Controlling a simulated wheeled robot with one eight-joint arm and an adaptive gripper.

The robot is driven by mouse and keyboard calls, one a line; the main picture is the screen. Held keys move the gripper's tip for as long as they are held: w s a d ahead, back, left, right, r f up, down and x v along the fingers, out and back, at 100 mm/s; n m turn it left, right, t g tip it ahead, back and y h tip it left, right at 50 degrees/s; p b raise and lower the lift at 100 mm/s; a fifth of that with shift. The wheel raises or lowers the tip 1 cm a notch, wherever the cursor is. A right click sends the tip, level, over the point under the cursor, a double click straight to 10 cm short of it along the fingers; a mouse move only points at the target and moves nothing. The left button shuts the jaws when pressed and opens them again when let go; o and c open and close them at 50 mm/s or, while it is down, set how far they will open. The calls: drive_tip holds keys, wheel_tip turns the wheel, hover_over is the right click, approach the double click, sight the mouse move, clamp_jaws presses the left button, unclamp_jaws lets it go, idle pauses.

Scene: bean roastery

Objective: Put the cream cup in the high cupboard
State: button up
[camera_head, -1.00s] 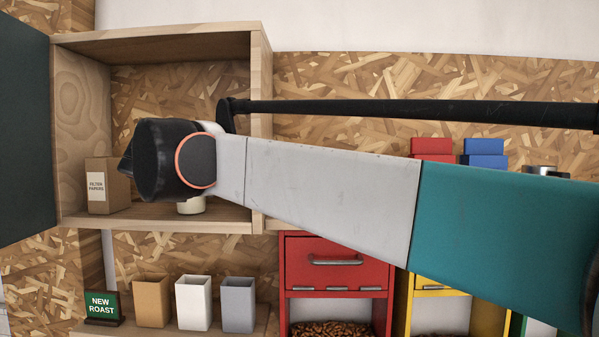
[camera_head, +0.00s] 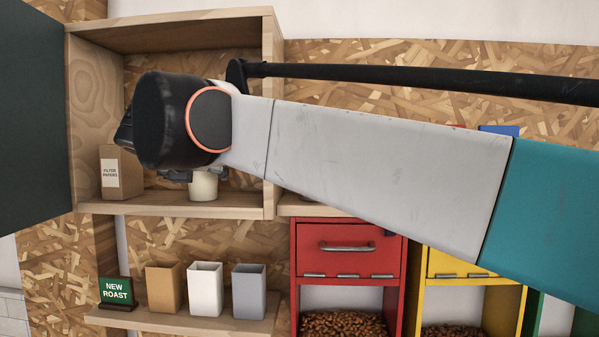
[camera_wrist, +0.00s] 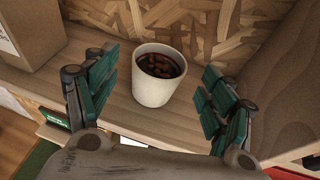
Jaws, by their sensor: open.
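The cream cup (camera_head: 204,187) stands upright on the floor of the open high cupboard (camera_head: 170,211), right of the filter papers box. In the wrist view the cup (camera_wrist: 154,90) holds dark brown beans and stands on the wooden shelf between the spread fingers. My gripper (camera_wrist: 156,103) is open, with a gap between each finger and the cup. In the head view my arm's wrist hides most of the gripper and part of the cup's top.
The filter papers box (camera_head: 121,172) stands at the cupboard's left side. The cupboard's right wall (camera_head: 272,115) is close to my arm. Below is a lower shelf (camera_head: 180,318) with a tan, a white and a grey container and a New Roast sign (camera_head: 117,292).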

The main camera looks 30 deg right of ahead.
drive_tip(key=s+a+r+n+t+y+b, duration=0.25)
drive_tip(key=s+a+n+t+y, duration=0.3)
drive_tip(key=n, duration=0.75)
drive_tip(key=s+a+f+n+g+y, duration=0.1)
drive_tip(key=s+a+f+n+y, duration=0.15)
drive_tip(key=f+n, duration=0.4)
drive_tip(key=s+a+f+n+g+y, duration=0.1)
drive_tip(key=s+f+n+y, duration=0.2)
drive_tip(key=f+n, duration=0.4)
drive_tip(key=s+d+f+n+g+h, duration=0.1)
drive_tip(key=s+d+f+n+g, duration=0.2)
drive_tip(key=s+f, duration=0.3)
drive_tip(key=s+d+f+n+g+h, duration=0.2)
drive_tip(key=s+f+n, duration=0.4)
drive_tip(key=f, duration=0.9)
drive_tip(key=s+d+f+n+g+h, duration=0.1)
drive_tip(key=s+d+f+n+g, duration=0.3)
drive_tip(key=f, duration=0.6)
drive_tip(key=shift+s+d+f+n+g+h+p, duration=0.4)
drive_tip(key=shift+s+d+n, duration=0.35)
drive_tip(key=shift+s+d, duration=0.4)
drive_tip(key=shift+w, duration=0.2)
